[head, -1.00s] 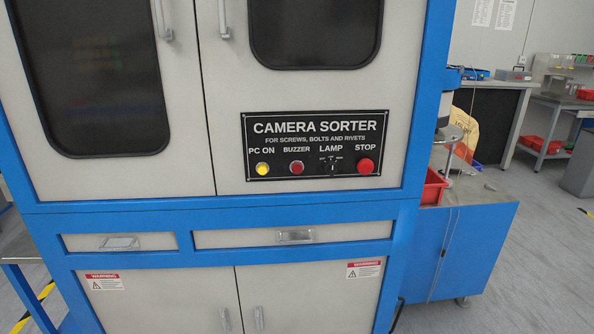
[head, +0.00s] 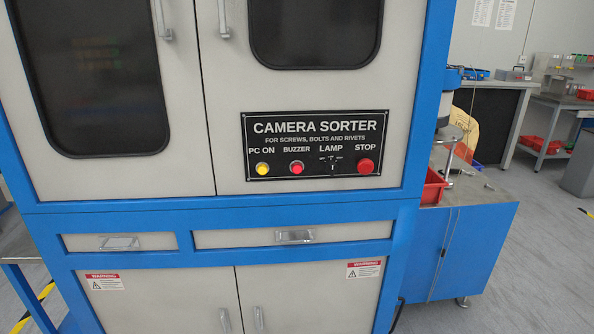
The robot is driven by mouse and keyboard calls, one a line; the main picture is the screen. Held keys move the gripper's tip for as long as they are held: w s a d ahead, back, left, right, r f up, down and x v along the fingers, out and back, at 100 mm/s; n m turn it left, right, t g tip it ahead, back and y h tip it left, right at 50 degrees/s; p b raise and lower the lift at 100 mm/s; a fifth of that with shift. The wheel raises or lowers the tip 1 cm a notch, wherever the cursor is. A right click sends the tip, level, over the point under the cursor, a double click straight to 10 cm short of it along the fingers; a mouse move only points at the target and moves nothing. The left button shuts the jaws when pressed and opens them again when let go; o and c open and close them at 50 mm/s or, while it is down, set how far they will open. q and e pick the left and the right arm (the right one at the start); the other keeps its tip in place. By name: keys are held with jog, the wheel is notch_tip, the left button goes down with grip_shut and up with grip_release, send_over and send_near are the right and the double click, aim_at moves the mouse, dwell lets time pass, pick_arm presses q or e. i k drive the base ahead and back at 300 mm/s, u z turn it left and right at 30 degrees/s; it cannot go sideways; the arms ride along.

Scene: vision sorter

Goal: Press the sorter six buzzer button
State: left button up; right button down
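The buzzer button (head: 296,168) is a round, bright red button on the black control panel (head: 316,181) of the camera sorter (head: 220,208). It sits under the label BUZZER, between the yellow PC ON button (head: 262,169) and the small dark LAMP switch (head: 333,169). The larger red STOP button (head: 365,166) is at the panel's right end. Nothing covers the panel. Neither of my grippers shows in the head view. No number is readable on this sorter.
The sorter has dark windows, drawers and lower doors with handles (head: 295,236). A blue side cabinet (head: 470,255) with a red bin (head: 433,187) stands at its right. Workbenches (head: 560,101) are farther back. The grey floor (head: 545,260) at the right is clear.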

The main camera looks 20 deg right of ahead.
aim_at(296, 167)
jog(key=k, duration=0.5)
jog(key=z, duration=1.6)
jog(key=i, duration=1.2)
jog(key=u, duration=2.2)
